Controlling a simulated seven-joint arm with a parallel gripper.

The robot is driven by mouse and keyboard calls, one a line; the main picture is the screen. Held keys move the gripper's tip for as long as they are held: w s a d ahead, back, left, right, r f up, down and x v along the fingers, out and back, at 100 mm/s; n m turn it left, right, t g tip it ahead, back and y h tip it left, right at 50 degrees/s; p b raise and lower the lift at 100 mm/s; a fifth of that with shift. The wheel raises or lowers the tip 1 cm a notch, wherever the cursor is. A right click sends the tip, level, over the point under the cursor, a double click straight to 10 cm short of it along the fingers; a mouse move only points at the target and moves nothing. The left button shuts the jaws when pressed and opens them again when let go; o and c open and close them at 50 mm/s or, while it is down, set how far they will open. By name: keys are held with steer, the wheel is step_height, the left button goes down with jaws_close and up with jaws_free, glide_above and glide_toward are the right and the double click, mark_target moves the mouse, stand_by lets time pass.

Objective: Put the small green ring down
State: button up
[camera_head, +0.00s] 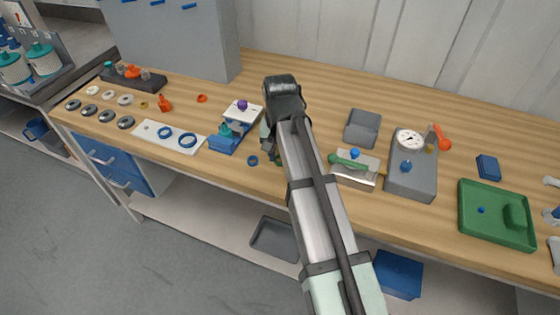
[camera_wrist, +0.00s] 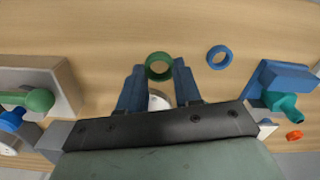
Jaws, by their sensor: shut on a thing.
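The small green ring (camera_wrist: 160,54) is between the two blue fingertips of my gripper (camera_wrist: 160,72) in the wrist view. The fingers are shut on its sides, and its hole faces the camera. Bare wooden bench top (camera_wrist: 110,30) shows around it; I cannot tell whether the ring touches the wood.
A loose blue ring (camera_wrist: 209,60) lies beside my gripper; it also shows in the head view (camera_head: 252,160). A blue-based fixture (camera_head: 225,143) stands left, with a white plate bearing blue rings (camera_head: 165,132). A metal block with a green-handled tool (camera_head: 350,162) stands right.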

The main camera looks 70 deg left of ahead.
mark_target(280, 170)
steer(key=shift+f, duration=1.7)
steer(key=shift+f, duration=0.1)
steer(key=o, duration=1)
step_height(280, 170, up, 12)
steer(key=shift+r, duration=0.1)
